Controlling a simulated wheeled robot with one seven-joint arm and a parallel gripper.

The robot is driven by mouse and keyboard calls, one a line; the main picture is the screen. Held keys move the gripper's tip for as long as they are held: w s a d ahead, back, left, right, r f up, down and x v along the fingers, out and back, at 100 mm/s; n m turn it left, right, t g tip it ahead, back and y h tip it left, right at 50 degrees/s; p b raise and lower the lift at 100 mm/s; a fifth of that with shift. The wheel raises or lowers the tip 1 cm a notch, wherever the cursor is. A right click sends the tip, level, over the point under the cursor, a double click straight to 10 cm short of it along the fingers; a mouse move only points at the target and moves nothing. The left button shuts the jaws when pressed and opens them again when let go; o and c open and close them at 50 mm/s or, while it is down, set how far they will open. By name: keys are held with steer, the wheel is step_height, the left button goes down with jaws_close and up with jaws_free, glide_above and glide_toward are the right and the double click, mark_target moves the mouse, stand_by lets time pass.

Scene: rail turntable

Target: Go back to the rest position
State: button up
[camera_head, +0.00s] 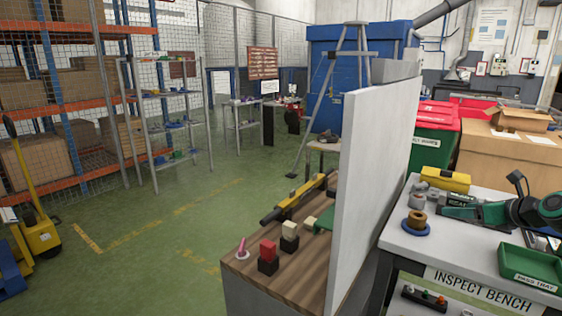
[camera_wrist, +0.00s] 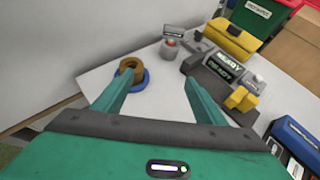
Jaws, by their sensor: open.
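My gripper (camera_wrist: 156,86) is open in the wrist view, with its two teal fingers spread apart and only pale bench surface between the tips. Its green and black end also shows over the inspect bench at the right of the head view (camera_head: 478,212). A brown ring (camera_wrist: 130,66) sits on a blue round base just beyond the left fingertip in the wrist view. The same brown ring (camera_head: 417,218) stands near the left edge of the bench in the head view. I cannot tell the gripper's exact height above the bench.
The inspect bench (camera_head: 460,250) holds a yellow box (camera_head: 447,180), a green pass tray (camera_head: 530,268) and a dark device with a lit display (camera_wrist: 226,70). A white partition (camera_head: 372,170) separates it from a wooden table (camera_head: 292,262) with small blocks. Green floor is open at left.

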steer(key=s+a+f+n+g, duration=0.1)
steer(key=s+a+n+g, duration=0.2)
steer(key=s+n, duration=0.6)
steer(key=s+a+f+n+g+h, duration=0.1)
steer(key=s+a+n+g, duration=0.3)
steer(key=s+n, duration=0.5)
steer(key=s+a+f+n+g+h, duration=0.1)
steer(key=s+a+n+g, duration=0.3)
steer(key=s+n, duration=0.5)
steer(key=s+g, duration=0.1)
steer(key=s, duration=1)
steer(key=shift+a, duration=0.25)
